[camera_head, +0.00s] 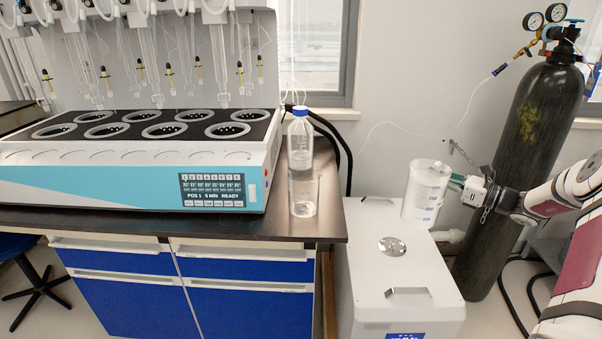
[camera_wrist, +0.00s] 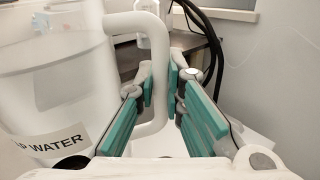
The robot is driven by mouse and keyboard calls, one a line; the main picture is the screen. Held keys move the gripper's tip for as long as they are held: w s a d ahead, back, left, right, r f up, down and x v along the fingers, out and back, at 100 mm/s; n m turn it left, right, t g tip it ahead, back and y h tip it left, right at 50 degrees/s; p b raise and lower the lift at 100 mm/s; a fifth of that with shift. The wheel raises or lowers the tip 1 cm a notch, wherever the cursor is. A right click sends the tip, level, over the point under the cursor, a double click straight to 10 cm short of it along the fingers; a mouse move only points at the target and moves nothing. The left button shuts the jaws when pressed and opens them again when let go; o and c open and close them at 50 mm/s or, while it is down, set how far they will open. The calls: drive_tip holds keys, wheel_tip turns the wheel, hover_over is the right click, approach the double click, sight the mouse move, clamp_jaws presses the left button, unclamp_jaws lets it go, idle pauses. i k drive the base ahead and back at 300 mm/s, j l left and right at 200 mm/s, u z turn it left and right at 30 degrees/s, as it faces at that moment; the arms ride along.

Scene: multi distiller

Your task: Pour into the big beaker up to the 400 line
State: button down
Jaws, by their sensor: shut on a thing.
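A clear beaker (camera_head: 304,198) stands upright at the right end of the bench, in front of a clear bottle with a blue cap (camera_head: 299,132). I cannot read the beaker's marks or tell its contents. A pale, translucent jug (camera_head: 424,196) is upright above the back of the white chest; I cannot tell if it touches the lid. In the wrist view the jug (camera_wrist: 50,100) fills the left side, with a label ending in "WATER". My gripper (camera_head: 459,181) reaches it from the right. Its teal fingers (camera_wrist: 160,105) are shut on the jug's handle.
The bench (camera_head: 270,226) holds a long distiller (camera_head: 100,190) left of the beaker. A white chest (camera_head: 400,285) with raised metal handles stands right of the bench. A tall dark gas cylinder (camera_head: 520,165) stands close behind my gripper. Black hoses hang behind the bench end.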

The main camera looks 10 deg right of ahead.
sight(304, 192)
drive_tip(key=i+j, duration=0.8)
